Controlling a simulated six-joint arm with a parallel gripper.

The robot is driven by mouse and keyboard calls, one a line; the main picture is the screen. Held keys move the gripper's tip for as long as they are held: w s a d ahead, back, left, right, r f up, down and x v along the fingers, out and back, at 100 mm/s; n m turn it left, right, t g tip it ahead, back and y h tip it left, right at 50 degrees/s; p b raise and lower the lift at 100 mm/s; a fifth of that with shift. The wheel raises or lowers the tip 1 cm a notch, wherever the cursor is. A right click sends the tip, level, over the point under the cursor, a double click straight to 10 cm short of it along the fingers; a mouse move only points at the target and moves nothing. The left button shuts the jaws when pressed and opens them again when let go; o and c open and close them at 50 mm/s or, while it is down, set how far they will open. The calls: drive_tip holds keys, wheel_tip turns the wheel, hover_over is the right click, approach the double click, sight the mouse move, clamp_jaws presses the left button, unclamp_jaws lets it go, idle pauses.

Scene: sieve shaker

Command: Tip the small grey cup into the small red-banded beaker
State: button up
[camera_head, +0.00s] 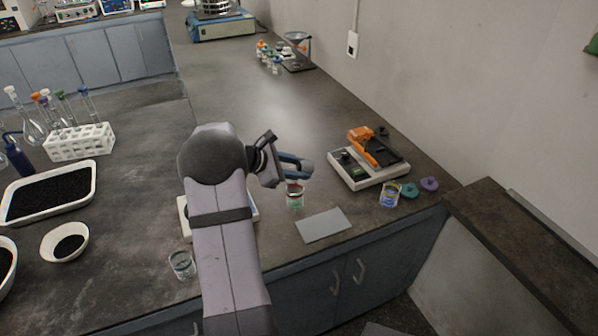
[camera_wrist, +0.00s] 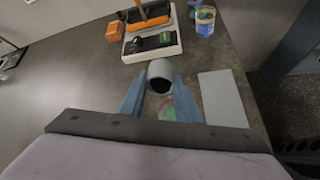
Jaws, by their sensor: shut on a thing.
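My gripper (camera_head: 306,168) is shut on the small grey cup (camera_wrist: 159,69), which sits between the blue fingers (camera_wrist: 160,100) in the wrist view. The cup is tilted, its dark round mouth facing the wrist camera; I cannot make out any contents. In the head view the cup is hidden by the fingers. The small red-banded beaker (camera_head: 295,198) stands upright on the bench just below the gripper. In the wrist view the beaker (camera_wrist: 168,109) shows partly, with green and reddish patches, below the cup's mouth. I cannot see anything falling between them.
A flat grey plate (camera_head: 323,226) lies right of the beaker. A white-based device with an orange lever (camera_head: 368,160) stands behind it, with a blue-banded beaker (camera_head: 390,195) and two coloured caps alongside. A glass beaker (camera_head: 181,265) stands near the front edge, left of my arm.

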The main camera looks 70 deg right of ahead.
drive_tip(key=shift+a+f+g+h+b, duration=0.15)
drive_tip(key=shift+g+h+b, duration=0.25)
drive_tip(key=shift+b, duration=1.1)
drive_tip(key=shift+r, duration=0.2)
drive_tip(key=shift+w+f+g+h+b, duration=0.15)
drive_tip(key=shift+g+h+b, duration=0.25)
drive_tip(key=shift+b, duration=0.9)
drive_tip(key=shift+h+b, duration=0.3)
drive_tip(key=shift+b, duration=0.1)
drive_tip(key=shift+g+b, duration=0.3)
drive_tip(key=shift+b, duration=0.5)
drive_tip(key=shift+a+g+h+b, duration=0.1)
drive_tip(key=shift+g+h+b, duration=0.2)
drive_tip(key=shift+h+b, duration=0.3)
drive_tip(key=shift+w+n+b, duration=0.1)
drive_tip(key=shift+n+b, duration=0.2)
drive_tip(key=shift+b, duration=0.5)
drive_tip(key=shift+g+h+b, duration=0.4)
drive_tip(key=shift+b, duration=0.25)
drive_tip(key=shift+r, duration=0.2)
